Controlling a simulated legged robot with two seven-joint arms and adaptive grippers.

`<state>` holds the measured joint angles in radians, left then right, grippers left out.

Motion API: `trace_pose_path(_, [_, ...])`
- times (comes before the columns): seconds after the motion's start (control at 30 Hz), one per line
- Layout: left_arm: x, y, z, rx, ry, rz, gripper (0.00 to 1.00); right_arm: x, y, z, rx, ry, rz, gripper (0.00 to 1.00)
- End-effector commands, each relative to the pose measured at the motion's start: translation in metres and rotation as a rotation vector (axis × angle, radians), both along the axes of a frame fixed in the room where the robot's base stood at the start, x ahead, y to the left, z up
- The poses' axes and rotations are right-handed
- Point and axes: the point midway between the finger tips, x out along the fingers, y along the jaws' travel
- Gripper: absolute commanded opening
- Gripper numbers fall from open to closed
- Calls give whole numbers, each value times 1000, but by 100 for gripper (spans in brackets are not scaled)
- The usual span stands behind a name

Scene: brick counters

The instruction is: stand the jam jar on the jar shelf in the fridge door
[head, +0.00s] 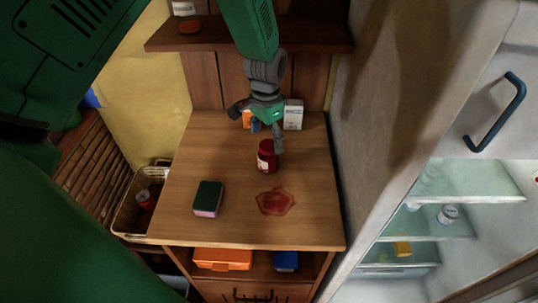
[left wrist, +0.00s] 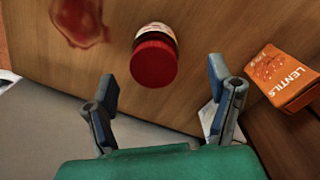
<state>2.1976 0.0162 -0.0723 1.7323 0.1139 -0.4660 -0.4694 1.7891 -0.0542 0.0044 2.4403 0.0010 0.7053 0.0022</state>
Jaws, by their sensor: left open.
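The jam jar (head: 266,157), dark red with a pale label, stands upright on the wooden counter. In the left wrist view the jar (left wrist: 154,62) shows its red lid, just beyond and between the open fingers. My left gripper (head: 266,130) is open and empty, right above and behind the jar, apart from it as far as I can tell; its fingers also show in the left wrist view (left wrist: 162,78). The fridge (head: 380,130) stands at the right, with glass shelves (head: 425,225) showing inside. I cannot make out the door's jar shelf. My right gripper is not in view.
A red spill (head: 275,202) and a sponge (head: 208,198) lie on the counter (head: 240,225). A lentils box (left wrist: 285,78) and a white box (head: 293,115) stand at the back. A wall shelf (head: 310,35) is above. A basket (head: 130,215) sits at left.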

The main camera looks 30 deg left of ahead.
Motion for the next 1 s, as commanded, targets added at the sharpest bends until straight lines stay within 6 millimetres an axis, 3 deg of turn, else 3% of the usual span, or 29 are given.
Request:
trace_pose_path(0.17, [0,-3,-11,2,2,-1,75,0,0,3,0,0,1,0])
trace_pose_path(0.5, [0,-7,-54,3,1,-1,75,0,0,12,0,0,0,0])
trace_pose_path(0.77, [0,-4,-57,1,0,-1,75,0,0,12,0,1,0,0])
trace_pose_path(0.9, [0,-4,-58,1,0,-1,26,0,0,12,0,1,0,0])
trace_pose_path(1.0, [0,-5,-57,2,-1,-1,1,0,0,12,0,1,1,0])
